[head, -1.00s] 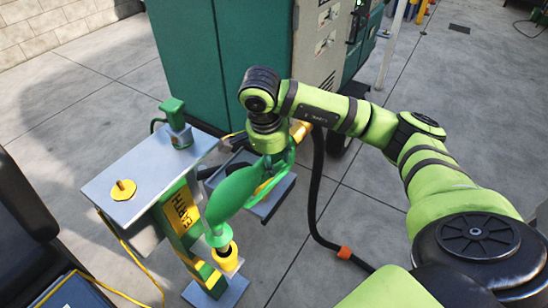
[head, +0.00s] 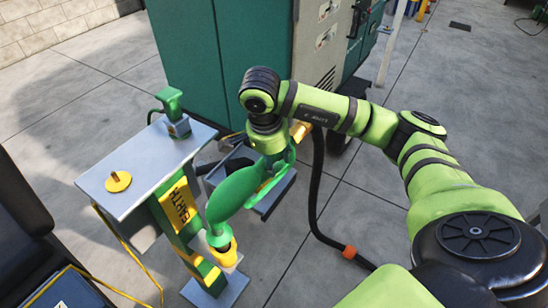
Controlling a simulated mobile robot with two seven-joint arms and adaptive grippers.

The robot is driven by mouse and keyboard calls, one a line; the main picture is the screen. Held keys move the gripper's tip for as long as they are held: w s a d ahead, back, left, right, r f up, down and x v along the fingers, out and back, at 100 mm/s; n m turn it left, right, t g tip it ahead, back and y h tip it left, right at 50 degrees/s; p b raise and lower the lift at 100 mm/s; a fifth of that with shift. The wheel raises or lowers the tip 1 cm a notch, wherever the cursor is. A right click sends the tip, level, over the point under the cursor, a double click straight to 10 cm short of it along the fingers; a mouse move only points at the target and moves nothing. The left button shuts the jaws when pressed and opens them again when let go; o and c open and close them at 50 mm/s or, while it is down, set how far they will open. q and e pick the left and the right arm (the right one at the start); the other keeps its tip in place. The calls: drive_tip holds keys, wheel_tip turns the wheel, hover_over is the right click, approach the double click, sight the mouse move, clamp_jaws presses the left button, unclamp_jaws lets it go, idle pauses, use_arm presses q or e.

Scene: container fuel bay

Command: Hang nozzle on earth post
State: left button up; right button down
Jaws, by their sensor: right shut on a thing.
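The green nozzle (head: 232,194) hangs from my right gripper (head: 268,141), which is shut on its handle; the wrist hides the fingertips. The nozzle's green body slopes down to the left. Its lower end meets a yellow cup (head: 226,252) on the near side of the earth post; I cannot tell how deep it sits. The green earth post (head: 186,232) carries a yellow "EARTH" label (head: 178,205) and a grey top plate (head: 140,188). My left gripper is out of view.
A yellow round knob (head: 118,181) and a green clamp (head: 174,108) stand on the top plate. A black hose (head: 313,200) with an orange band hangs right of the post. A teal cabinet (head: 215,60) stands behind.

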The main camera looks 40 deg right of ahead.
drive_tip(key=shift+f+b, duration=2.15)
drive_tip(key=shift+f, duration=0.15)
drive_tip(key=c, duration=0.6)
unclamp_jaws()
drive_tip(key=r, duration=0.4)
drive_tip(key=a+r, duration=0.1)
drive_tip(key=r, duration=0.3)
drive_tip(key=s+a+r, duration=0.1)
drive_tip(key=r, duration=0.3)
drive_tip(key=shift+a, duration=0.15)
drive_tip(key=shift+f, duration=0.1)
